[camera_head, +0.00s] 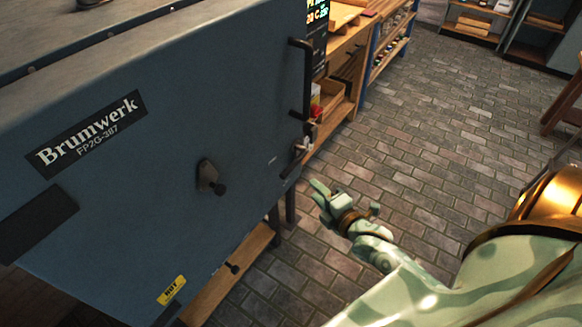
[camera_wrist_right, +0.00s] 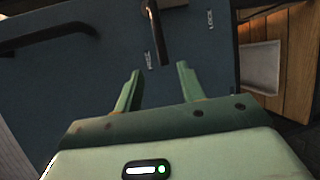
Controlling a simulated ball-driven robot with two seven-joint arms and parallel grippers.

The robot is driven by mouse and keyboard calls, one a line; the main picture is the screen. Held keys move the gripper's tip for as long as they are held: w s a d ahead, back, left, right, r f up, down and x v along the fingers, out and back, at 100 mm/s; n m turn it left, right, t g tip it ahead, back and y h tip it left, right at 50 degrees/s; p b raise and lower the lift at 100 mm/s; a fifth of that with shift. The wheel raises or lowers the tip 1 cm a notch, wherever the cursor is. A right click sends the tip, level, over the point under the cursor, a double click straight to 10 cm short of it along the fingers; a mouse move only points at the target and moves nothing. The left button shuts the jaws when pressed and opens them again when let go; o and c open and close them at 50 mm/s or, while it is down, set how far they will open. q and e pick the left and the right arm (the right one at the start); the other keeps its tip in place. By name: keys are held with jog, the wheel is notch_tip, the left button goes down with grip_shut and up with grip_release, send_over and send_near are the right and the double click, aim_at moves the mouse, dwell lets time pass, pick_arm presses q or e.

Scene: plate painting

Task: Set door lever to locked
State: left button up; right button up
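The blue-grey kiln door (camera_head: 120,190) carries a small door lever (camera_head: 300,148) at its right edge in the head view. In the right wrist view the dark lever (camera_wrist_right: 157,38) hangs down from the top edge, slightly tilted. Its lower end lies beside a small white label (camera_wrist_right: 148,60), and a second label reading LOCK (camera_wrist_right: 210,20) is to its right. My right gripper (camera_head: 319,194) is below and right of the lever. In the right wrist view the gripper (camera_wrist_right: 159,70) is open and empty, with the lever's end just ahead between its fingertips. My left gripper is not in view.
A long black door handle (camera_head: 304,80) stands above the lever; a dark handle (camera_wrist_right: 50,32) shows at left in the right wrist view. A black knob (camera_head: 211,180) sticks out of the door. A wooden workbench (camera_head: 340,60) stands behind. The brick floor (camera_head: 440,130) at right is clear.

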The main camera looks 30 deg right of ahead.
aim_at(290, 168)
jog(key=w+f+b, duration=0.1)
jog(key=w, duration=0.3)
jog(key=w+b, duration=0.1)
jog(key=w, duration=0.3)
jog(key=w+f+b, duration=0.1)
jog(key=w, duration=0.3)
jog(key=shift+w+f, duration=0.35)
jog(key=shift+w, duration=0.5)
jog(key=shift+s, duration=0.1)
grip_shut()
